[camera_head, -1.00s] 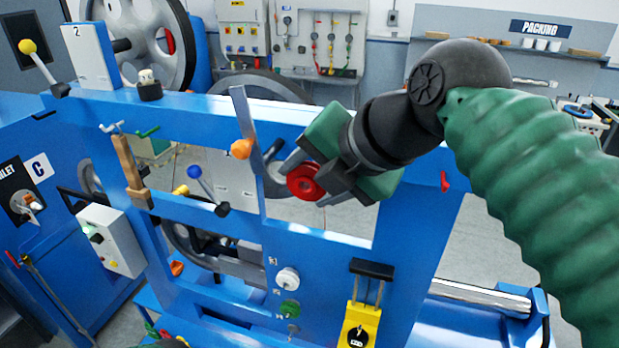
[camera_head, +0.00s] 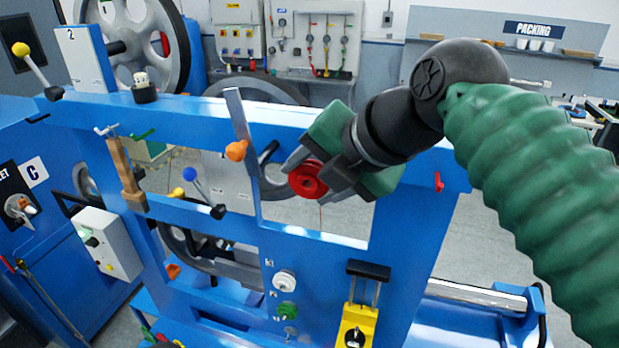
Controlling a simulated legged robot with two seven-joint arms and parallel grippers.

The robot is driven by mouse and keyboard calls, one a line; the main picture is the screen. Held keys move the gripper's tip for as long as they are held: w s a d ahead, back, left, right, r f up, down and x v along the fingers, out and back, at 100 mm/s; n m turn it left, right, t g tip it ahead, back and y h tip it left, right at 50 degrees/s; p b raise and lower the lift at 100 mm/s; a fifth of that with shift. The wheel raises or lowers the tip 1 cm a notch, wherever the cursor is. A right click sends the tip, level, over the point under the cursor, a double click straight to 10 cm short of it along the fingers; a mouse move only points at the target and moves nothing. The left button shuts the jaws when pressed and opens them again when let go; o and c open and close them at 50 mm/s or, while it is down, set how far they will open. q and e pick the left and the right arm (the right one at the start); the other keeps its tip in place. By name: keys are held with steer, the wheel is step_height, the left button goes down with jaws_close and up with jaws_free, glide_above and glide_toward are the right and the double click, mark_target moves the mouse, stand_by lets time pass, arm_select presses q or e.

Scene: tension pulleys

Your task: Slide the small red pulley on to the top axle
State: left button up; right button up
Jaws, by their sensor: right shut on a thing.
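The small red pulley (camera_head: 307,180) is held in my right gripper (camera_head: 318,178), whose dark fingers are shut on it. The pulley hangs in front of the upper window of the blue frame, its round face toward the camera. My right arm comes in from the right with a green ribbed sleeve. I cannot make out the top axle for certain; a black wheel with a large round rim (camera_head: 268,168) shows just left of the pulley, partly hidden. My left gripper is not in view.
The blue frame (camera_head: 415,240) surrounds the window. A grey upright bar (camera_head: 240,120) with an orange knob (camera_head: 236,150) stands left of the pulley. A yellow block (camera_head: 357,325) and white and green knobs (camera_head: 286,281) sit below. A large grey wheel (camera_head: 140,50) is at upper left.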

steer(key=shift+w+d, duration=0.2)
steer(key=shift+w, duration=0.3)
steer(key=shift+w+d, duration=0.2)
steer(key=shift+w, duration=0.25)
steer(key=shift+w+p, duration=0.25)
steer(key=shift+p, duration=0.05)
steer(key=shift+w+d, duration=0.25)
steer(key=shift+w, duration=0.5)
steer(key=shift+p, duration=0.3)
steer(key=shift+d+r, duration=0.1)
steer(key=shift+r, duration=0.05)
stand_by(0.5)
